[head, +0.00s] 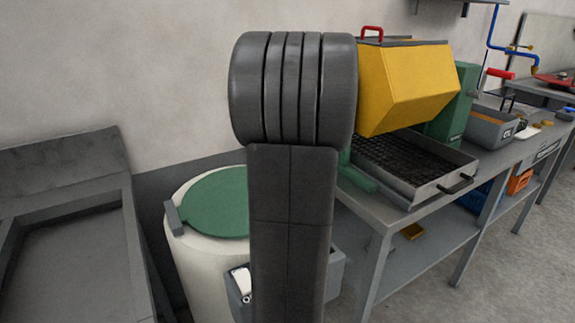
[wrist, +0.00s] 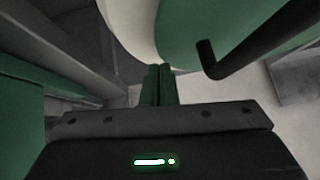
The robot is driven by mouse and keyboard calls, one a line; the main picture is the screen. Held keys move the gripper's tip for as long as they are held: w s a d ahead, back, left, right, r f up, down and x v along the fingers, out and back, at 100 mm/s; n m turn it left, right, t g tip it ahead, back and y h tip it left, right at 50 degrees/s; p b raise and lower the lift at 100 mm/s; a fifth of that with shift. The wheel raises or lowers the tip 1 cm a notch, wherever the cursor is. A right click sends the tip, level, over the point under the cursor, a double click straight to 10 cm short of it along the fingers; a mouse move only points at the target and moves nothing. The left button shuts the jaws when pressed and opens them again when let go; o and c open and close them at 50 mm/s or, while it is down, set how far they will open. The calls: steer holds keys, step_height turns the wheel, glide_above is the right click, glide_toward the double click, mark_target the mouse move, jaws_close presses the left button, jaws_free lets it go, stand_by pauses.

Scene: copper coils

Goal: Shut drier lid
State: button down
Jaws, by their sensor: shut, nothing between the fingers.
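The drier is a pale, round drum (head: 200,260) with a green lid (head: 215,203) on top, left of centre in the head view. The lid appears to lie flat over the drum, but my arm hides its right part, so I cannot tell whether it is fully shut. In the wrist view, the green lid (wrist: 185,35) shows beside the pale drum wall (wrist: 130,22), with a black bar-like handle (wrist: 245,45) across it. My gripper (wrist: 159,70) is shut and empty, its green fingers together below the lid's edge, apparently apart from it. The head view does not show my gripper.
A grey basin or bench (head: 75,225) stands left of the drum. On the right, a long grey table (head: 365,220) carries a machine with a yellow hood (head: 405,85) and a metal tray (head: 440,180). A grey control box (head: 335,270) sits by the drum. Open floor lies at the lower right.

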step_height(320, 180, down, 3)
steer(key=shift+d+r+b, duration=0.15)
steer(key=shift+r+b, duration=0.05)
steer(key=shift+b, duration=0.55)
steer(key=shift+f, duration=0.2)
